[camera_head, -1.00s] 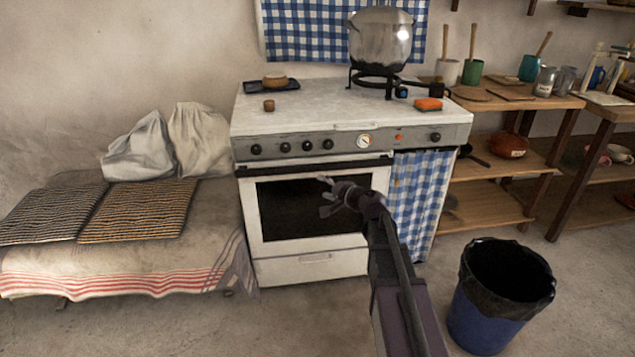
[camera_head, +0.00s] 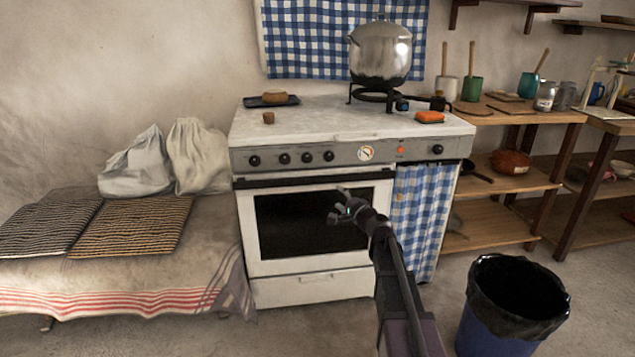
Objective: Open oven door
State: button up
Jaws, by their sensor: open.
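The white oven (camera_head: 315,284) stands against the wall, with a row of black knobs and a round gauge on its grey panel. Its door (camera_head: 249,226) has a dark window and looks shut. A dark bar, seemingly the handle (camera_head: 300,179), runs along the door's top edge. My gripper (camera_head: 337,206) is open and empty. It appears in front of the right half of the door window, below the bar, and I see no contact with the door. My arm hides part of the door's right side and lower right corner.
A blue bin (camera_head: 487,333) with a black liner stands right of my arm. A checked curtain (camera_head: 424,210) hangs beside the door. A metal pot (camera_head: 381,55) stands on the stove top. A cloth-covered bench (camera_head: 150,265) is at left. Floor before the oven is clear.

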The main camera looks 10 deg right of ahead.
aim_at(319, 181)
jog(key=x, duration=1.3)
jog(key=shift+w+a, duration=0.2)
jog(key=shift+w, duration=0.15)
grip_shut()
